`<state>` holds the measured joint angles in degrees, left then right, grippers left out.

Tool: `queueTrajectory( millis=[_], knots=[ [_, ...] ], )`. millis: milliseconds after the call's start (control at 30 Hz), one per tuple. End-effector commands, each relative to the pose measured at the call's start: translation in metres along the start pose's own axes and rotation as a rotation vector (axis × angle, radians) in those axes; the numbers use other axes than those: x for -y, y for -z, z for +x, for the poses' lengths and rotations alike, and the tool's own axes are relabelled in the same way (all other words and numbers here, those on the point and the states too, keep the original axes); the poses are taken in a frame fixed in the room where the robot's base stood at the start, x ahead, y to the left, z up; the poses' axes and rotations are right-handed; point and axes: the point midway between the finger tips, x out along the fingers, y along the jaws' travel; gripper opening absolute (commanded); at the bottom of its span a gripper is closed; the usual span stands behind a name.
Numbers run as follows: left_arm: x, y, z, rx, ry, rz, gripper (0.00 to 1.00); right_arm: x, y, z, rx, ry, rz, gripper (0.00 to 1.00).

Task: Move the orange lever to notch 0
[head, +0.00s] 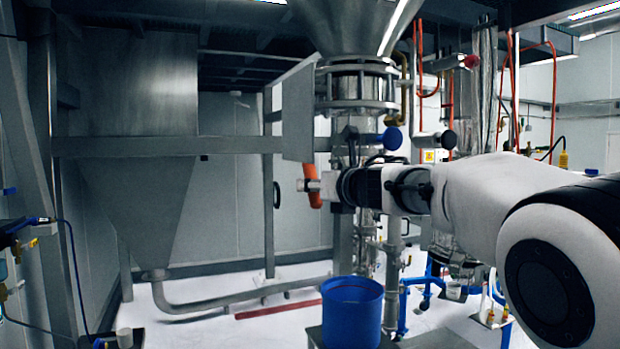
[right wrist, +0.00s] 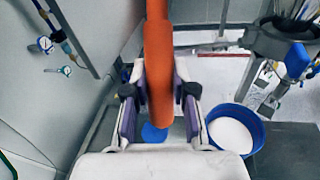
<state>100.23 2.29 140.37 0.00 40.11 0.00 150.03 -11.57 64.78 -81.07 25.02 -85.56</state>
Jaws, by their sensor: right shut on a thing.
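The orange lever (head: 314,190) hangs down below a grey metal plate beside the sifter column in the head view. In the right wrist view the orange lever (right wrist: 158,50) runs down from the top edge and passes between the fingers. My right gripper (head: 312,187) reaches the lever from the right. In the right wrist view my right gripper (right wrist: 160,97) has its purple-padded fingers on both sides of the lever, shut on it. Notch marks cannot be made out. My left gripper is not in view.
A blue bucket (head: 353,315) stands below the column; white powder fills it in the wrist view (right wrist: 230,135). The grey plate (head: 298,112) and a large metal hopper (head: 352,25) are above. Hoses and pipes stand at the right. Gauges (right wrist: 45,45) are on the left in the wrist view.

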Motion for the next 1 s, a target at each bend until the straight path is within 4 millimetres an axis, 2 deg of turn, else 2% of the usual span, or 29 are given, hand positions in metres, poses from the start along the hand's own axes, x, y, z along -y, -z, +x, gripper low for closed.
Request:
queueTrajectory(
  millis=[33,100,300,667,700,767,1000],
  knots=[
    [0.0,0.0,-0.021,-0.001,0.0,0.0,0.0,-0.004,-0.018,-0.011,-0.034,-0.001,0.004,0.0],
    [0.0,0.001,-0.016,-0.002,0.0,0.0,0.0,-0.006,-0.014,-0.017,-0.068,-0.005,0.01,0.0],
    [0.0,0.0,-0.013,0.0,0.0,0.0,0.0,-0.008,-0.021,-0.032,-0.134,0.007,0.023,0.0],
    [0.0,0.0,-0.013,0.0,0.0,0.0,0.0,-0.008,-0.022,-0.034,-0.148,0.014,0.028,0.0],
    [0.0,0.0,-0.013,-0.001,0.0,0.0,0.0,-0.007,-0.022,-0.034,-0.148,0.014,0.029,0.32],
    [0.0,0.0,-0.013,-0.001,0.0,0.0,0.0,-0.008,-0.022,-0.034,-0.148,0.014,0.028,0.52],
    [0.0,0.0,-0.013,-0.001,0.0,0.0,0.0,-0.007,-0.02,-0.034,-0.151,0.014,0.028,0.52]
  ],
)
